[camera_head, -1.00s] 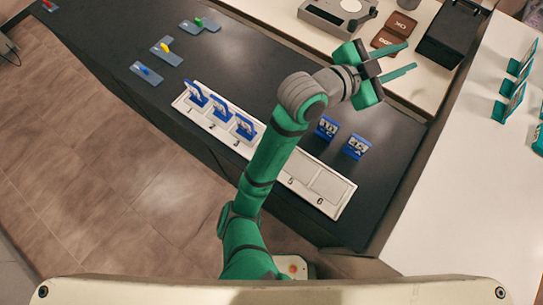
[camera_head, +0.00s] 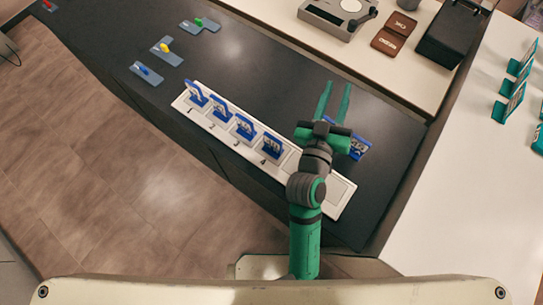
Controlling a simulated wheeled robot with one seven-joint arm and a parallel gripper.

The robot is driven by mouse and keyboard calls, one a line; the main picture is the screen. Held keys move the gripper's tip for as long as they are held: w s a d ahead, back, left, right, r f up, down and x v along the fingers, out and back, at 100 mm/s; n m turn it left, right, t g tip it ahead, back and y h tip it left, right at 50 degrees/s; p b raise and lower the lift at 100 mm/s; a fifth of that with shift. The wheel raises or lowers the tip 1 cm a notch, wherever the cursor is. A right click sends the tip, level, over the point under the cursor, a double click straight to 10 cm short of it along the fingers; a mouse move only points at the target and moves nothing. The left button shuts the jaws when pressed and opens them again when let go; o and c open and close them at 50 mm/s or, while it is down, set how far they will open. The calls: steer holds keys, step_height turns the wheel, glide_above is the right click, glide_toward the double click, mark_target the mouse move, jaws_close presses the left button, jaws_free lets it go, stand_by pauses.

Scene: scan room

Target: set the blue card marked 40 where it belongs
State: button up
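A long white rack (camera_head: 345,192) with numbered slots lies on the dark counter. Slots 5 and 6 are partly covered by my arm; the visible part of slot 6 is bare. Another blue card (camera_head: 358,147) stands behind the rack, partly covered by my gripper. My gripper (camera_head: 337,85) is open, its two green fingers apart and pointing away over the counter, with nothing visible between them. I cannot identify the 40 card.
Small grey plates with a blue (camera_head: 146,74), a yellow (camera_head: 166,50) and a green (camera_head: 199,22) piece lie at the back left. Teal holders stand at right.

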steer(key=s+a+f+n+y, duration=0.1)
steer(key=s+a+f+y, duration=0.1)
steer(key=s+a+f, duration=0.1)
steer(key=s+a+f+n+g+y, duration=0.1)
steer(key=s+a+f+y, duration=0.1)
steer(key=s+f, duration=0.3)
steer(key=s+a+f+n+y, duration=0.1)
steer(key=s+a+f, duration=0.2)
steer(key=s+f, duration=0.1)
steer(key=shift+s+a+f+y, duration=0.1)
steer(key=shift+s+a+y, duration=0.1)
steer(key=shift+s, duration=0.25)
steer(key=shift+s+a+y, duration=0.15)
steer(key=shift+s+y, duration=0.05)
steer(key=shift+s, duration=0.2)
steer(key=shift+m+g+y, duration=0.3)
steer(key=shift+g+y, duration=0.1)
steer(key=shift+g, duration=0.2)
steer(key=s+a, duration=0.1)
steer(key=s, duration=0.1)
steer(key=s+a+f, duration=0.1)
steer(key=s, duration=0.1)
steer(key=s+a+f, duration=0.1)
steer(key=s, duration=0.2)
steer(key=shift+a+f, duration=0.1)
steer(key=shift+a, duration=0.15)
steer(key=s+a+m, duration=0.2)
steer(key=s+a, duration=0.2)
steer(key=s, duration=0.4)
